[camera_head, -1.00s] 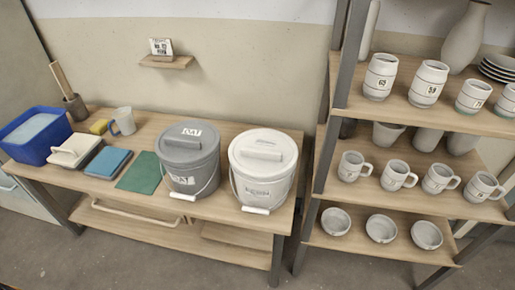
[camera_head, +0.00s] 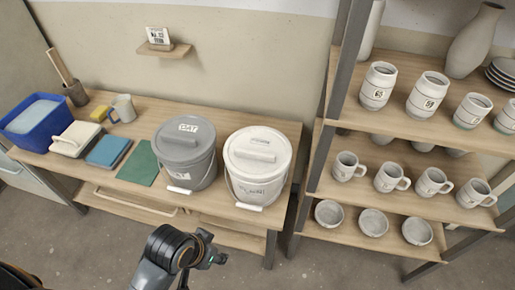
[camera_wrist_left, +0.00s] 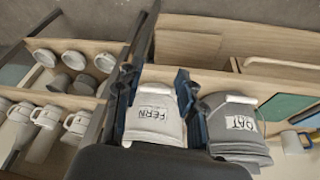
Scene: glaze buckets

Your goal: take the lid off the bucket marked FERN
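The white bucket (camera_head: 257,182) stands on the table's right end; its lid (camera_head: 258,150), with a raised bar handle, is on. Its label is hard to read in the head view, but in the left wrist view the white bucket (camera_wrist_left: 153,118) reads FERN. My left gripper (camera_head: 211,254) is low in front of the table, apart from the bucket. In the left wrist view its two fingers (camera_wrist_left: 157,84) are spread and empty, framing the white bucket beyond. My right gripper is not in view.
A grey lidded bucket (camera_head: 187,160) with a different label stands close left of the white one. A shelf upright (camera_head: 335,110) rises just right of it, with mugs and bowls beyond.

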